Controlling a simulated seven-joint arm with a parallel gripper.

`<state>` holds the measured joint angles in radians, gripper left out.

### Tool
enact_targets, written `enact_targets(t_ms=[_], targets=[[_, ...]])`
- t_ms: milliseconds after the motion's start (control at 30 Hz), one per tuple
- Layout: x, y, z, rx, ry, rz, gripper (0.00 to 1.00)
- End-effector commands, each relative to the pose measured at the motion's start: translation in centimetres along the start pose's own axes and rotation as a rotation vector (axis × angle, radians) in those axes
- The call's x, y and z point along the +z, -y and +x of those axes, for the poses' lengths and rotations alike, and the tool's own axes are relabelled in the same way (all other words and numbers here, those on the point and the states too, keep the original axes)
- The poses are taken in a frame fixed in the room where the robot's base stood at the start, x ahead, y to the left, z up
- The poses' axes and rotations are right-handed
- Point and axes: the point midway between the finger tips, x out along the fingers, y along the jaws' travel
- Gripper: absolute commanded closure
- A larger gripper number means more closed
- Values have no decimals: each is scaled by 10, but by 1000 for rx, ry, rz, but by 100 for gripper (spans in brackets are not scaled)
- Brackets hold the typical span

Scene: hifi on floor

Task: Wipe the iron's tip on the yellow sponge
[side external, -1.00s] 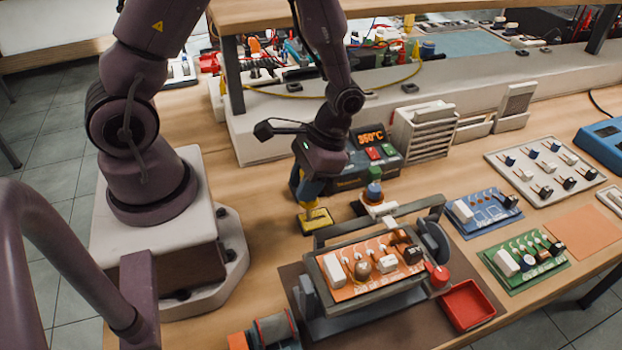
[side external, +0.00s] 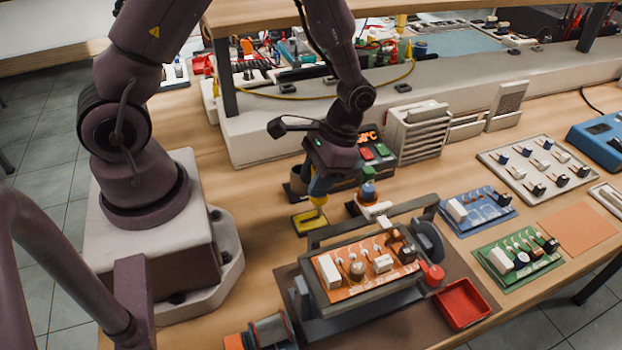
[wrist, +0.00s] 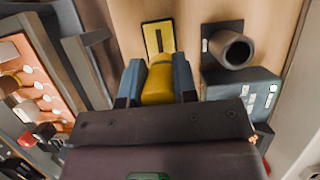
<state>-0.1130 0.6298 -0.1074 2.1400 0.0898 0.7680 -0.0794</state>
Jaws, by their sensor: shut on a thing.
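My gripper (wrist: 157,82) is shut on the yellow handle of the iron (wrist: 158,84), with a blue finger on each side. In the side view the iron (side external: 319,200) points down from my gripper (side external: 318,187), over the right part of the yellow sponge (side external: 303,222). The sponge sits in a small black tray on the bench. It also shows in the wrist view (wrist: 150,29), just beyond the iron. The tip is too small to make out clearly, so I cannot tell whether it touches the sponge.
The soldering station (side external: 377,153) stands behind my gripper; its dark tube holder (wrist: 232,48) is right of the sponge in the wrist view. A clamped orange board (side external: 345,286) is in front. A red tray (side external: 462,303) and blue and green boards lie to the right.

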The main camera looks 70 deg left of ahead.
Motion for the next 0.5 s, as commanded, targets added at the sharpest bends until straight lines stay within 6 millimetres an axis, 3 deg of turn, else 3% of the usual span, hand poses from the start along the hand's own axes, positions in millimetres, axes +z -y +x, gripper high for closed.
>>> enact_targets(t_ms=[67, 167, 500], targets=[[0, 0, 0, 0, 1, 0, 100], [8, 0, -20, -1, -6, 0, 100], [14, 0, -30, 0, 1, 1, 100]])
